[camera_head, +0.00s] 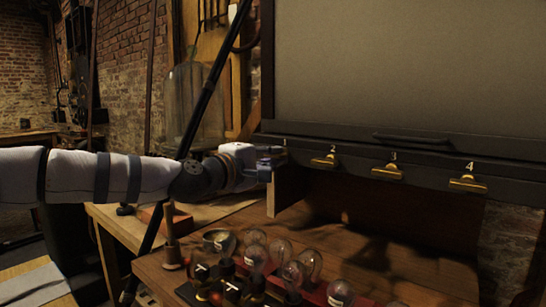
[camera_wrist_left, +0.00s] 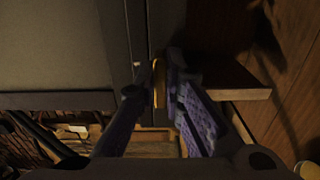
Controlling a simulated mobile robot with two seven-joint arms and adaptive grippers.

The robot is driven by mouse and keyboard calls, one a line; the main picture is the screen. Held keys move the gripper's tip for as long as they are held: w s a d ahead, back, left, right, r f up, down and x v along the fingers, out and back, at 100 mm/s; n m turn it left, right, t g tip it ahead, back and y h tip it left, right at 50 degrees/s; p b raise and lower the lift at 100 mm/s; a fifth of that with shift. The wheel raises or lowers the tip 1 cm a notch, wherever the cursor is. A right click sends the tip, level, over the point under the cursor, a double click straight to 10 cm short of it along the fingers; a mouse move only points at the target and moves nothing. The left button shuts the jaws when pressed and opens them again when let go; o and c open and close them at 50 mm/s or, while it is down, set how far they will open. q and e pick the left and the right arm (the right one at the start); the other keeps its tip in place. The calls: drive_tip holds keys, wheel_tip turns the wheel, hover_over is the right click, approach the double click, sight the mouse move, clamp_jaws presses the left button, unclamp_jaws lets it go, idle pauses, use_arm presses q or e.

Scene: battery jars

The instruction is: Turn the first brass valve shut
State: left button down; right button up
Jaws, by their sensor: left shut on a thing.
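The first brass valve, under label 1 on the dark rail (camera_head: 428,168), is hidden behind my left gripper (camera_head: 272,160) in the head view. In the left wrist view a brass handle (camera_wrist_left: 158,88) shows edge-on between the two fingers of my left gripper (camera_wrist_left: 161,82), which is shut on it. The second valve (camera_head: 324,161), third valve (camera_head: 388,171) and fourth valve (camera_head: 468,184) lie to the right along the rail, their brass handles roughly in line with it. My right gripper is not in view.
A large pale panel (camera_head: 410,65) stands above the rail. Several glass bulbs (camera_head: 281,252) and a mortar-like bowl (camera_head: 219,241) stand on the wooden bench (camera_head: 350,232) below. A big glass jar (camera_head: 194,105) is behind my left arm. The bench's right side is mostly clear.

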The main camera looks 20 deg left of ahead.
use_arm(q)
drive_tip(key=c, duration=1.7)
unclamp_jaws()
drive_tip(key=v, duration=1.2)
